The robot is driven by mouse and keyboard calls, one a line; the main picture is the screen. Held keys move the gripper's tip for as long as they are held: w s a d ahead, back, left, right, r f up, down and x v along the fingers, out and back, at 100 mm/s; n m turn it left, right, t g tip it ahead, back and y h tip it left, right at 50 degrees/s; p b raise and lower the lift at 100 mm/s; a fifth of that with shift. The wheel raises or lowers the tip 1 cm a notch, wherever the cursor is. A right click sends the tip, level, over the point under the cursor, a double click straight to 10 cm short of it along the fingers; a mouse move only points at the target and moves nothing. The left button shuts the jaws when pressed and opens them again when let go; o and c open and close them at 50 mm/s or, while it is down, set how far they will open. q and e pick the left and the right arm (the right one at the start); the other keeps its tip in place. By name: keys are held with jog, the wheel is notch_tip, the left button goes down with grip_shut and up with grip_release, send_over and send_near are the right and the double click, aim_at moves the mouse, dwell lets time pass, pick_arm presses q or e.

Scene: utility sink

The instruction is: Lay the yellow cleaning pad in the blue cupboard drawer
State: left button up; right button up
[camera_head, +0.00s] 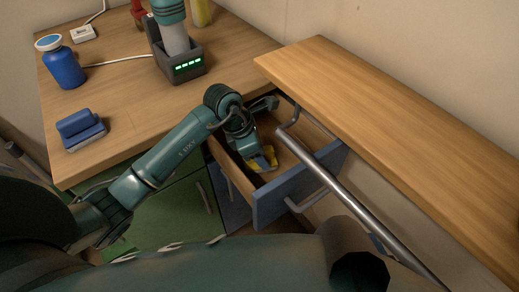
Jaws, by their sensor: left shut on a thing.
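The blue cupboard drawer (288,193) stands pulled out below the wooden top, right of centre, and its wooden inside shows. My left gripper (258,163) reaches down into the drawer from the left. It is shut on the yellow cleaning pad (271,156). Only a small part of the yellow pad shows near the drawer's front; the gripper hides the rest. I cannot tell whether the pad touches the drawer's bottom. My right gripper is not in view.
A metal rail (343,192) runs slanting across the drawer's right side. On the left worktop (130,102) stand a blue jar (64,67), a blue brush or block (80,130) and a dark device with green lights (182,67). The right worktop (400,120) is bare.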

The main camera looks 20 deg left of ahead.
pick_arm(q)
jog(key=shift+f, duration=0.15)
jog(key=o, duration=1)
jog(key=shift+r, duration=0.3)
jog(key=p+v, duration=0.1)
jog(key=v, duration=1)
jog(key=shift+a+r, duration=0.2)
jog(key=shift+r, duration=0.15)
jog(key=shift+s, duration=0.1)
